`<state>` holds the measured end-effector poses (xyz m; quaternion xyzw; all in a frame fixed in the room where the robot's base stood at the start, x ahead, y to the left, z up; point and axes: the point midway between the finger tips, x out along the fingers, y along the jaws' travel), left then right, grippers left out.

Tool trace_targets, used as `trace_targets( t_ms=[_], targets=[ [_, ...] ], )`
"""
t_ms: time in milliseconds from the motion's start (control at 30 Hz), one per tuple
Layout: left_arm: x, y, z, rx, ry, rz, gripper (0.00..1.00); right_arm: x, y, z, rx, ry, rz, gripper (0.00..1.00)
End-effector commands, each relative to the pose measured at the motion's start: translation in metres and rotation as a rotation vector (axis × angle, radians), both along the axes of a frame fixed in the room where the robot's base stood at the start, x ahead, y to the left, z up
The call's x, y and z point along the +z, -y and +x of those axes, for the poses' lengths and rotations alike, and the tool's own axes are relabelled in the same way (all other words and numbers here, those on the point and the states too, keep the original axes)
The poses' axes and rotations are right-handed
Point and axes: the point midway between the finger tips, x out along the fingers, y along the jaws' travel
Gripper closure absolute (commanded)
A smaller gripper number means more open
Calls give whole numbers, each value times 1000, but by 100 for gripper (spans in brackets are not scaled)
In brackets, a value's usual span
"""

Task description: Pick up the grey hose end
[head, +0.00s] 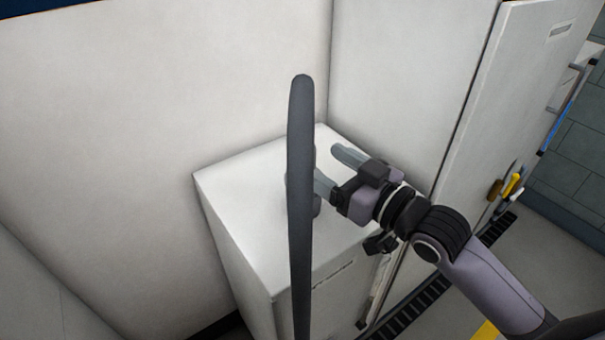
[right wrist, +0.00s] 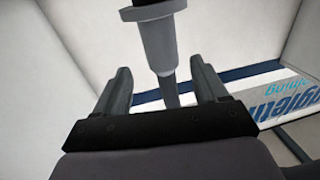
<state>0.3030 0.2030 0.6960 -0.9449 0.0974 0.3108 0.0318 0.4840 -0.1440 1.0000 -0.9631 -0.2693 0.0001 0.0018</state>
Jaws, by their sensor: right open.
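The dark grey hose (head: 301,130) stands upright in the head view, curving over at its top and crossing in front of the white cabinet. In the right wrist view the grey hose end (right wrist: 159,42) hangs from the top, a pale grey tapered sleeve with a thinner tip below a dark collar. My right gripper (head: 329,165) is just right of the hose in the head view. In the wrist view its open fingers (right wrist: 160,68) lie on either side of the hose end, with gaps visible. The hose hides part of the near finger in the head view. My left gripper is not in view.
A low white cabinet (head: 260,195) is below the gripper, against pale walls. A tall white panel (head: 500,95) stands to the right, with yellow-handled tools (head: 511,186) beyond it. A blue-lettered sign (right wrist: 290,97) shows in the wrist view. Open floor lies at the lower right.

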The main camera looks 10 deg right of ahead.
Motion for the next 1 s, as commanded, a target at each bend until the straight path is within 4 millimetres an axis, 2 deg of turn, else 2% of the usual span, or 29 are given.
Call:
trace_targets(
  t_ms=[400,733,767,900,967,1000],
  targets=[
    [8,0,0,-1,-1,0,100,2,-28,40,-1,0,1,28],
    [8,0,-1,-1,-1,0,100,1,-32,45,-1,1,-1,28],
    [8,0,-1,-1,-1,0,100,1,-32,45,-1,1,-1,31],
    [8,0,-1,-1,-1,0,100,1,-32,45,-1,1,-1,77],
    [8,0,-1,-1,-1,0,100,1,-32,45,-1,0,-1,96],
    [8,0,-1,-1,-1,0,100,0,-32,45,-1,0,-1,100]
  ],
)
